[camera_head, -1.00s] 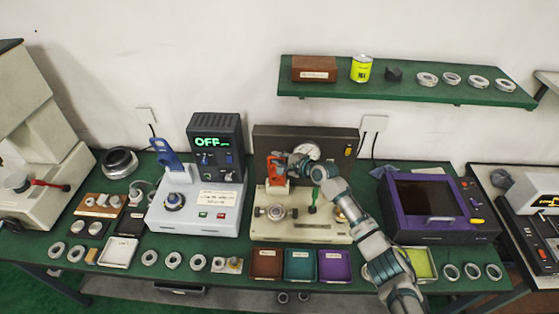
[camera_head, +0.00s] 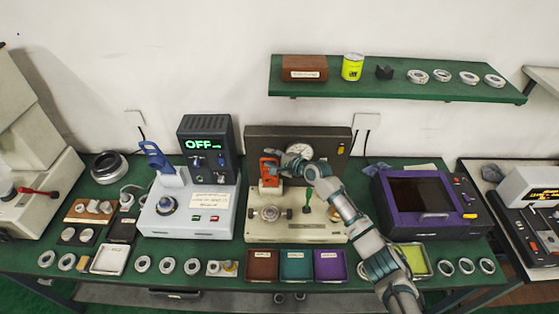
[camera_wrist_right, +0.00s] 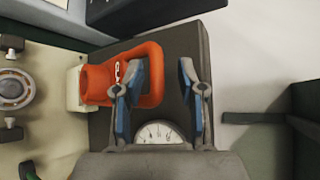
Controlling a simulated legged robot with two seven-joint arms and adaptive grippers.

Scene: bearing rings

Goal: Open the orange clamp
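The orange clamp (camera_head: 268,172) stands upright on the left of the beige fixture with the dark back panel. My right gripper (camera_head: 284,167) is at the clamp's right side. In the right wrist view, my right gripper (camera_wrist_right: 160,82) is open, with its two blue-padded fingers apart. One finger overlaps the handle's loop, and the handle's end bar lies between the fingers. I cannot tell whether either finger touches it. My left gripper is not in view.
A round gauge (camera_head: 299,150) sits on the back panel (camera_head: 325,139) close to the gripper. A green lever (camera_head: 307,200) and a round metal part (camera_head: 269,214) are on the fixture (camera_head: 292,231). The white machine (camera_head: 188,222) with an OFF display stands left, the purple machine (camera_head: 385,211) right.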

